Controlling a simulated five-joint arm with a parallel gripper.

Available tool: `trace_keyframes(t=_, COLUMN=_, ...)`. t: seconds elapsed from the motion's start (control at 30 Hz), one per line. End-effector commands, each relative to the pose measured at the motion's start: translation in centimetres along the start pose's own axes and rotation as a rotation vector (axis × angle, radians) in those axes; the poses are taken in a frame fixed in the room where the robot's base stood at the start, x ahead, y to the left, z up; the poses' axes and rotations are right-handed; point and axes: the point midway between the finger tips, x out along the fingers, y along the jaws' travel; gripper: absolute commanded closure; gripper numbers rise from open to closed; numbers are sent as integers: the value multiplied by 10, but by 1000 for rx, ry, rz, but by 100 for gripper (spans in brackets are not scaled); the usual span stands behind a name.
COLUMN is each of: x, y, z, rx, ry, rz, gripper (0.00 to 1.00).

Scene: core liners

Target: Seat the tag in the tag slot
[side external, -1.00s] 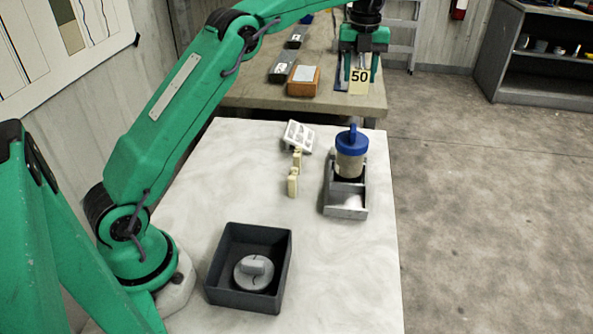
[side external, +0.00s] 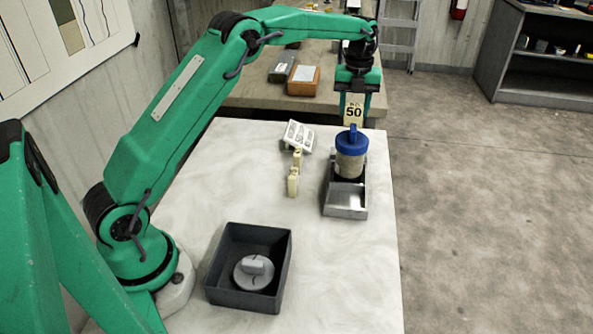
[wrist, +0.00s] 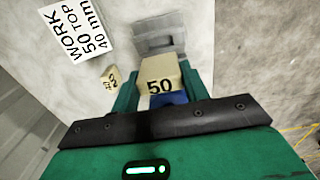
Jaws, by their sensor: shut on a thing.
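My gripper (side external: 354,104) is shut on a cream tag marked 50 (side external: 353,113), held upright in the air. The tag also shows between the fingers in the wrist view (wrist: 160,72). It appears just behind and above a core liner with a blue cap (side external: 351,146), which stands upright in a grey metal holder (side external: 345,212). The holder also shows in the wrist view (wrist: 158,20), where the blue cap (wrist: 168,98) is partly hidden by the tag and gripper. I cannot make out the tag slot.
Two more cream tags stand left of the holder, one nearer (side external: 293,183) and one farther (side external: 297,158). A tilted white card (side external: 298,136) is behind them. A dark open box (side external: 221,292) holds a grey round part (side external: 254,273). The white tabletop's front right is clear.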

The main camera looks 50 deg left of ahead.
Motion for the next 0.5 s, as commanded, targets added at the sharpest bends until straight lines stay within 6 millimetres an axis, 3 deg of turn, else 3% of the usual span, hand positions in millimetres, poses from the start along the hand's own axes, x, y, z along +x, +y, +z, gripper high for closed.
trace_keyframes(t=0.5, x=30, y=0, z=0, rx=0, ry=2, rz=2, gripper=77)
